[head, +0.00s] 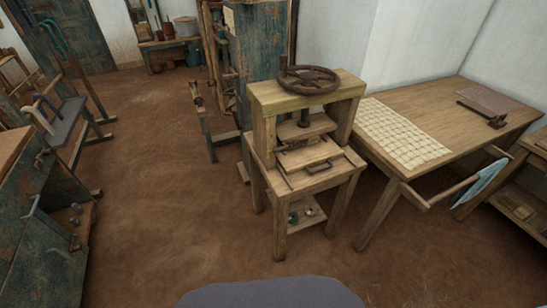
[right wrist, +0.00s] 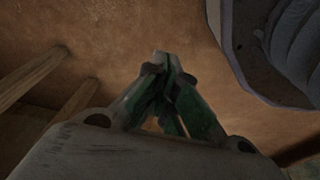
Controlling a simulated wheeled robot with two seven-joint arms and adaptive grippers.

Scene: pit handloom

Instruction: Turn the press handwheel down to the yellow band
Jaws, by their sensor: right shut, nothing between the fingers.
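The press (head: 262,130) is a wooden frame standing in the middle of the head view. Its dark brown spoked handwheel (head: 309,79) lies flat above the top beam. The screw (head: 304,116) shows below the beam, and a wooden platen (head: 306,127) hangs under it, above the bed. The top beam's front face looks yellowish; I cannot make out a separate yellow band on the screw. My right gripper (right wrist: 165,60) shows only in the right wrist view, its green-sided fingers closed together and empty above the brown floor. The handwheel is not in that view. My left gripper is not visible.
A wooden table (head: 440,105) with a pale gridded sheet (head: 403,133) stands right of the press. A blue-green cabinet (head: 262,50) is behind it, and a worn blue bench (head: 35,250) is at left. The brown floor (head: 165,170) left of the press is clear.

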